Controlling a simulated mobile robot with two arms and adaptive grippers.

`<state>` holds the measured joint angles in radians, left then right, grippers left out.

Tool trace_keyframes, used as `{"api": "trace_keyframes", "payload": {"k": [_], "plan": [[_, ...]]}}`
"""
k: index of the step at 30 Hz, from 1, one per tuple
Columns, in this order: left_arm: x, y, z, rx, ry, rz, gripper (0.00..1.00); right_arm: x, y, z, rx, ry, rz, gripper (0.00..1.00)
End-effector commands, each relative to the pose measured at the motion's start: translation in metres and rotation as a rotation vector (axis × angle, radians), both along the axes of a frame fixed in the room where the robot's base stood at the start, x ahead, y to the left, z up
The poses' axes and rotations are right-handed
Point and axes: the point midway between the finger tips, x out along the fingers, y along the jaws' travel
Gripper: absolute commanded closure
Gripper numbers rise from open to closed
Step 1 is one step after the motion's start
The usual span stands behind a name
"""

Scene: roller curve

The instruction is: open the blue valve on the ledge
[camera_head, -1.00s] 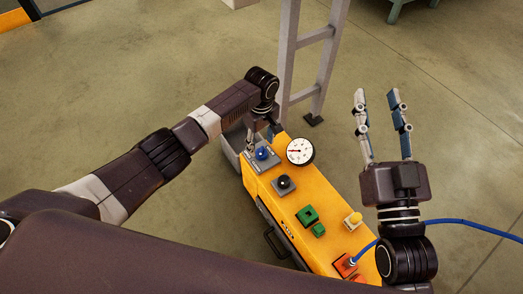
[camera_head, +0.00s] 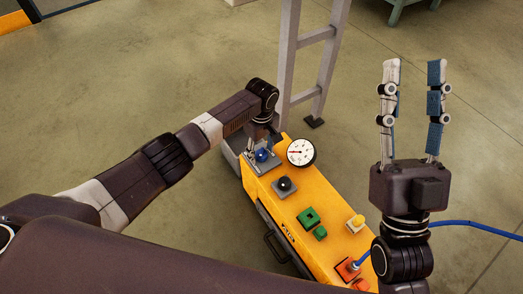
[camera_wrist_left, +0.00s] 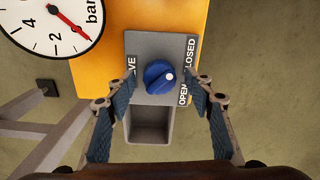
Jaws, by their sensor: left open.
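The blue valve (camera_head: 261,155) is a round knob on a grey plate at the far end of the yellow ledge (camera_head: 318,190). My left gripper (camera_head: 258,150) is over the valve, pointing down. In the left wrist view my left gripper (camera_wrist_left: 163,92) is open, one finger on each side of the knob, with gaps visible. My right gripper (camera_head: 416,68) is open and empty, raised right of the ledge, fingers pointing up.
A pressure gauge (camera_head: 300,152) stands close to the valve. A black knob (camera_head: 284,184), green blocks (camera_head: 309,217), a yellow button (camera_head: 356,222) and an orange socket with a blue cable (camera_head: 470,224) are along the ledge. A grey ladder (camera_head: 315,60) stands behind.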

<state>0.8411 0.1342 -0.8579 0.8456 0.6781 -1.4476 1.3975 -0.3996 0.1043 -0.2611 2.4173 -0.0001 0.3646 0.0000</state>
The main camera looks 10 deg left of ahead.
Motion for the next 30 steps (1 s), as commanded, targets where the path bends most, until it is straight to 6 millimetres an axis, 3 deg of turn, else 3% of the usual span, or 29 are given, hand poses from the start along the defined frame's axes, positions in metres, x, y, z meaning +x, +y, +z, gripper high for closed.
{"api": "trace_keyframes", "payload": {"k": [2, 14, 21, 30], "plan": [[0.0, 0.0, 0.0, 0.0, 0.0, 0.0, 0.52, 0.0, 0.0, 0.0, 0.0, 0.0, 0.0, 0.62], [0.0, 0.0, 0.0, 0.0, 0.0, 0.0, 0.94, 0.0, 0.0, 0.0, -0.001, 0.001, -0.001, 0.62], [0.0, 0.0, 0.001, 0.001, 0.001, -0.008, 0.94, 0.005, 0.001, -0.003, -0.008, 0.028, -0.001, 0.62], [0.0, -0.001, 0.003, 0.0, 0.001, -0.066, 0.94, 0.039, 0.005, -0.046, -0.081, 0.281, -0.015, 0.62]]}}
